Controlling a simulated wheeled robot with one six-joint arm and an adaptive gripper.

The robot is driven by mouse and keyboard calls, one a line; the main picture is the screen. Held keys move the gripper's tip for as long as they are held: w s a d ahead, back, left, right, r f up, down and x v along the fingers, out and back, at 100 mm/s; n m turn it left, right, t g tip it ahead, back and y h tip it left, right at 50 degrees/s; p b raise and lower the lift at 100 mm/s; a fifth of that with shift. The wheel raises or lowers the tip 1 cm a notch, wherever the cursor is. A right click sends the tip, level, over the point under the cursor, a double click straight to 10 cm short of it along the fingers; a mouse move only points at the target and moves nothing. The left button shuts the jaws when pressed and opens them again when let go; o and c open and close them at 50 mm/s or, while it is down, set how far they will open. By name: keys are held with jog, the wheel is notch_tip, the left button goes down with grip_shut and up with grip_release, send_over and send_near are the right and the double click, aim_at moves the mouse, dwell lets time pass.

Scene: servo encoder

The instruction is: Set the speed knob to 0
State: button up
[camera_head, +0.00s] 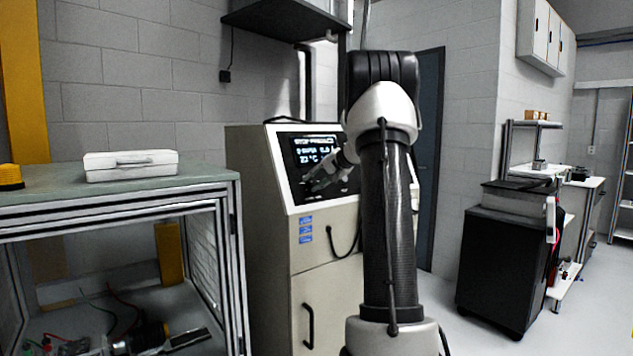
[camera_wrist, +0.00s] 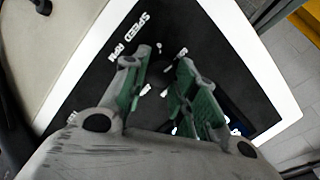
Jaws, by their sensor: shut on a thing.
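The black control panel (camera_head: 309,151) slopes on the front of a beige cabinet. It has a lit display with white text, too small to read surely, with a line that looks like RPM and 23 °C. In the wrist view the panel (camera_wrist: 95,68) bears the words SPEED RPM. The dark speed knob (camera_wrist: 164,70) is hard to tell from the black panel; white scale marks lie around it. My gripper (camera_wrist: 166,62) has its green-padded fingers on either side of the knob, shut on it. In the head view my gripper (camera_head: 328,174) is at the panel. The knob's pointer is not readable.
A workbench (camera_head: 60,206) with a white case (camera_head: 130,165) stands left of the beige cabinet (camera_head: 255,200). A black cart (camera_head: 505,265) stands at the right. A dark shelf (camera_head: 285,18) hangs above. My arm hides part of the panel's right side.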

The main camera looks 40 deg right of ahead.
jog(key=n+h, duration=0.1)
jog(key=n, duration=0.4)
jog(key=shift+a+r, duration=0.1)
jog(key=shift+a, duration=0.05)
jog(key=shift+a+n+g+h, duration=0.1)
jog(key=shift+n+g+h, duration=0.3)
jog(key=shift+n, duration=1.6)
jog(key=o, duration=1)
jog(key=shift+o, duration=0.2)
jog(key=v, duration=1.2)
jog(key=shift+a, duration=0.15)
